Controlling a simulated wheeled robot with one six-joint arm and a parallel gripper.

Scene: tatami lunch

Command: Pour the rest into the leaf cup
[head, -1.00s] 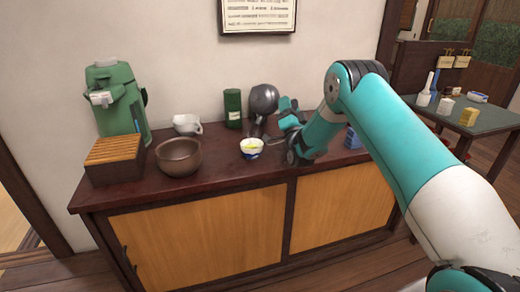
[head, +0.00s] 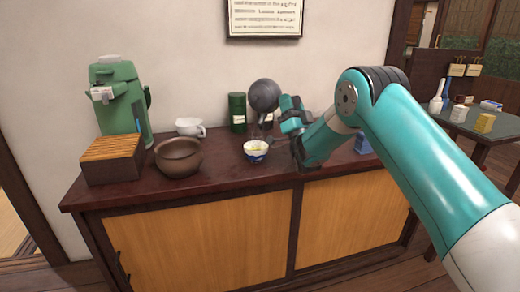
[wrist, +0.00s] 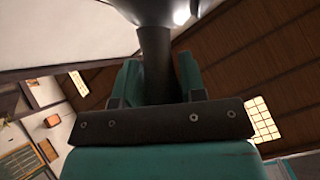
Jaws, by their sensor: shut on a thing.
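A dark grey round pot (head: 264,95) is held up above the counter, tipped over. Its handle (wrist: 156,65) shows in the wrist view between my fingers. My gripper (head: 287,112) is shut on that handle, at the pot's right. A small white and blue cup (head: 256,150) stands upright on the counter below the pot, apart from it. I cannot make out a leaf pattern on it. Its inside looks pale, and the liquid level cannot be told. The pot's spout and any stream are not clear.
A green tin (head: 237,112) stands behind and left of the cup. A white spouted vessel (head: 189,127), a brown bowl (head: 178,158), a slatted wooden box (head: 112,160) and a green dispenser (head: 120,98) are further left. A blue box (head: 362,144) is right of my gripper.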

